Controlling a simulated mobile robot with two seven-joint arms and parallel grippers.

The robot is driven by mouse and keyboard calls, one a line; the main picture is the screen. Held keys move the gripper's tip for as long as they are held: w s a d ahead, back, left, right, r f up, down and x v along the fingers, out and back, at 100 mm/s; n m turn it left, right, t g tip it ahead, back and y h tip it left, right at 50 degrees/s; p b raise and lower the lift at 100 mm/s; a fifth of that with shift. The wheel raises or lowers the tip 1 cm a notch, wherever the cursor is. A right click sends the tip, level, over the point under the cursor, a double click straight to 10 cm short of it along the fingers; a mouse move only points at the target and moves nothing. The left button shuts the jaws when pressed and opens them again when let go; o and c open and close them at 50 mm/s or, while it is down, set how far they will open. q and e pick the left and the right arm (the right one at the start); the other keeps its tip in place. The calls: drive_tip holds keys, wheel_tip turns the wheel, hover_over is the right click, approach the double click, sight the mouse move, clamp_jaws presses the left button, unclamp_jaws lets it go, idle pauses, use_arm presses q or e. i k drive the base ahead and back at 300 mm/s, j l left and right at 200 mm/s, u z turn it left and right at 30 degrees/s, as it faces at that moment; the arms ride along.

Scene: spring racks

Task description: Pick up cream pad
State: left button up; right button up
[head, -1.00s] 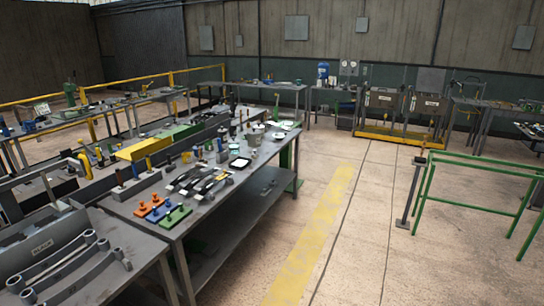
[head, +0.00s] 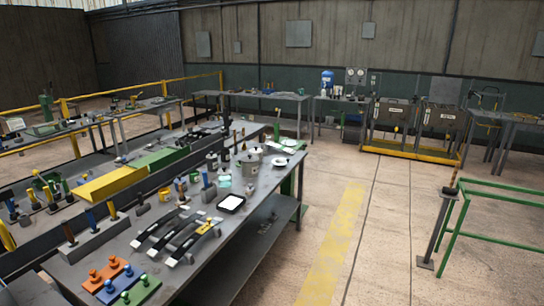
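A pale, cream-white square pad (head: 231,202) with a dark border lies on the long grey workbench (head: 262,212), near its right edge. It looks flat, and nothing covers it. I cannot tell whether the dark border is a tray or part of the pad. Neither of my grippers is in view.
Orange (head: 107,274) and blue-green knobbed blocks sit at the near end. Metal pots (head: 250,165) stand behind the pad. Open floor with a yellow stripe (head: 335,235) lies right of the bench; a green rail frame (head: 490,212) stands beyond.

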sight(250, 192)
drive_tip(key=i, duration=2.4)
drive_tip(key=i+u, duration=0.1)
drive_tip(key=i, duration=0.4)
drive_tip(key=i+l+u, duration=0.1)
drive_tip(key=i, duration=0.4)
drive_tip(key=i+l+u, duration=0.15)
drive_tip(key=i, duration=0.3)
drive_tip(key=i+l+u, duration=0.1)
drive_tip(key=i, duration=0.4)
